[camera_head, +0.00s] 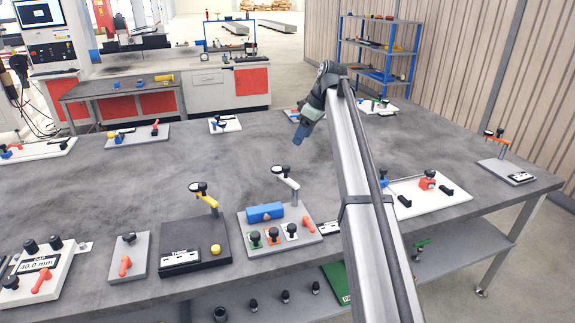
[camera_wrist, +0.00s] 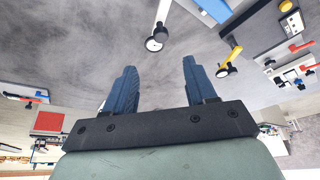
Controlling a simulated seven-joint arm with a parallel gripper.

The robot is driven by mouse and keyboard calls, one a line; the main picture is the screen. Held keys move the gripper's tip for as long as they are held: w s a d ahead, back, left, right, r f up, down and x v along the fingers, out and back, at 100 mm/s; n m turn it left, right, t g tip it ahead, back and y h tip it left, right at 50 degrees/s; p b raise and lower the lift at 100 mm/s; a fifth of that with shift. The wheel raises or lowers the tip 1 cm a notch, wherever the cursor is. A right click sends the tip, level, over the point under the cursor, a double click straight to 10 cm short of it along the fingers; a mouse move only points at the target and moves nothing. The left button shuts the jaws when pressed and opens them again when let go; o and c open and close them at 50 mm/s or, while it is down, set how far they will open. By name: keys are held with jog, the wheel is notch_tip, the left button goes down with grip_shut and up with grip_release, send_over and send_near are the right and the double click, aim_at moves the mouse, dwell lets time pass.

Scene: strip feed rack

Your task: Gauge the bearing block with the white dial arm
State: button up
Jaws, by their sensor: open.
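The white dial arm (camera_head: 288,182) stands on a light plate (camera_head: 246,244) near the table's front edge, its round dial at the upper end. A blue block (camera_head: 264,212) lies beside the arm's foot; I cannot tell for sure that it is the bearing block. In the wrist view the white dial arm (camera_wrist: 163,14) and the blue block (camera_wrist: 215,9) show at the top edge, partly cut off. My gripper (camera_head: 301,138) is above the table, behind the dial arm in the head view. It is open and empty, its blue fingers (camera_wrist: 158,68) apart from everything.
Green, orange and white stations with black knobs and a red lever (camera_head: 309,224) share the plate. A yellow dial arm (camera_head: 205,196) on a black base stands to the left, an orange one (camera_head: 497,141) far right. The table's middle left (camera_head: 130,185) is clear.

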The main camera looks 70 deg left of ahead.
aim_at(286, 167)
jog(key=x, duration=1.3)
jog(key=shift+s+a+f, duration=0.2)
jog(key=shift+s+f, duration=0.05)
jog(key=shift+f, duration=0.05)
grip_shut()
dwell(0.3)
